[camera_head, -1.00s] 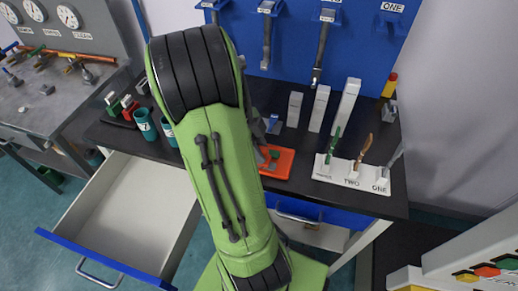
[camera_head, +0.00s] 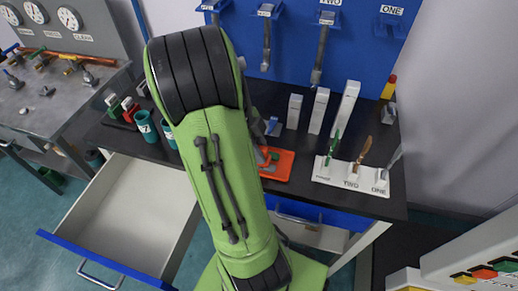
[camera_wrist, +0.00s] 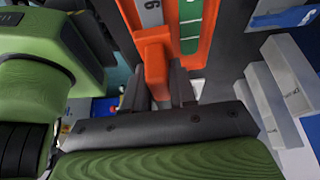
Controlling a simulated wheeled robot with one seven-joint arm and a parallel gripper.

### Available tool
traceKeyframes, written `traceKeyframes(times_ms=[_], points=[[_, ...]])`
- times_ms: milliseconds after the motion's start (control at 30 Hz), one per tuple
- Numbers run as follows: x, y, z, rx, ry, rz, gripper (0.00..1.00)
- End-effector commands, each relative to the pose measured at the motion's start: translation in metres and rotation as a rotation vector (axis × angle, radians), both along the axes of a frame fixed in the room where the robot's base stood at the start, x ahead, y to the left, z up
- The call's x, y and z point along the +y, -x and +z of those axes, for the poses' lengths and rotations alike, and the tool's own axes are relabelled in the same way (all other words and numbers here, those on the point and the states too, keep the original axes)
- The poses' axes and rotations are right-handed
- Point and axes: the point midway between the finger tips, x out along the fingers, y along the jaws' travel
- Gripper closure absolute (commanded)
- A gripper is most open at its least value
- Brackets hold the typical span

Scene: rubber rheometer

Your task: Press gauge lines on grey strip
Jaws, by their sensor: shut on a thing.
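My gripper (camera_wrist: 158,92) is shut on an orange block (camera_wrist: 155,62) in the wrist view, with one dark finger on either side of it. Beyond the block lies an orange tray (camera_wrist: 209,35). A grey strip (camera_wrist: 150,12) with a dark numeral is at the top of the wrist view, just beyond the block. A green strip (camera_wrist: 190,28) lies in the tray beside it. I cannot tell whether the block touches the grey strip. In the head view the orange tray (camera_head: 283,168) is on the dark bench, and my arm hides the gripper.
White upright blocks (camera_head: 318,111) stand behind the tray. A white holder (camera_head: 329,180) with upright tools is to the right. Teal cups (camera_head: 146,126) stand at left. An open drawer (camera_head: 128,205) juts out front left. A blue tool board (camera_head: 345,50) is behind.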

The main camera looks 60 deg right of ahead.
Motion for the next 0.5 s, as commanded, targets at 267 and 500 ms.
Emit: traceKeyframes(times_ms=[267, 500], points=[[-0.001, 0.000, 0.031, -0.002, 0.004, 0.000, 0.94], [-0.001, 0.000, 0.054, -0.003, 0.005, -0.001, 0.94]])
